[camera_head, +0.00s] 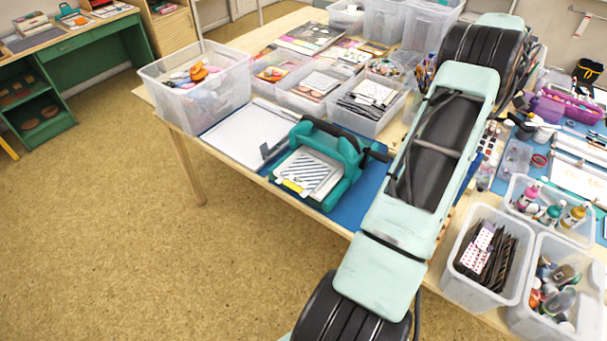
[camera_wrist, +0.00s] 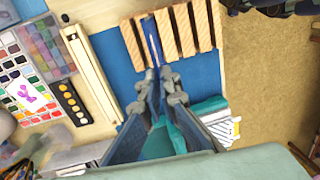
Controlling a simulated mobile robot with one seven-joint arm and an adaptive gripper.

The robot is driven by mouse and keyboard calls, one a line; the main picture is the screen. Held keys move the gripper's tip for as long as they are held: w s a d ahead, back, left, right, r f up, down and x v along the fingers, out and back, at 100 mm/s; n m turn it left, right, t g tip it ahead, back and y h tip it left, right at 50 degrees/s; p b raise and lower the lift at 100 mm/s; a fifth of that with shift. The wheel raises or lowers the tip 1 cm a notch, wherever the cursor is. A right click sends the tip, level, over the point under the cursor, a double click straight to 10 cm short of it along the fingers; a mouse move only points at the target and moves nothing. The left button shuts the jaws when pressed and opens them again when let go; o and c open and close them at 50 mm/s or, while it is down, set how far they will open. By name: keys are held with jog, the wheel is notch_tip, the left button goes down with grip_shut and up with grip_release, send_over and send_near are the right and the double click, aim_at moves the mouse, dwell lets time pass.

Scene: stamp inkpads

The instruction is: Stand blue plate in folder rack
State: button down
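In the wrist view my gripper (camera_wrist: 158,78) reaches over a wooden slatted folder rack (camera_wrist: 184,30) on a blue mat. Its grey fingers are close together around the near end of a narrow dark-blue piece, which looks like the blue plate (camera_wrist: 153,42) seen edge-on. The plate lies in line with a gap between the rack's slats; how deep it sits in the gap I cannot tell. In the head view my arm hides the gripper, the plate and most of the rack.
A teal press (camera_head: 341,160) with a striped sheet stands on the blue mat, left of my arm. Clear bins (camera_head: 213,93) crowd the table's back left. A bin of dark strips (camera_head: 487,259) stands front right. Paint palettes (camera_wrist: 22,85) lie left in the wrist view.

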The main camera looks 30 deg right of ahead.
jog(key=shift+s+d, duration=0.15)
jog(key=shift+d, duration=0.25)
notch_tip(320, 180, down, 10)
jog(key=a+b, duration=0.1)
jog(key=b, duration=0.4)
jog(key=shift+s+a+b, duration=0.15)
jog(key=shift+s+b, duration=0.05)
jog(key=shift+b, duration=0.1)
dwell(0.3)
jog(key=c, duration=2.1)
grip_release()
jog(key=shift+r, duration=0.1)
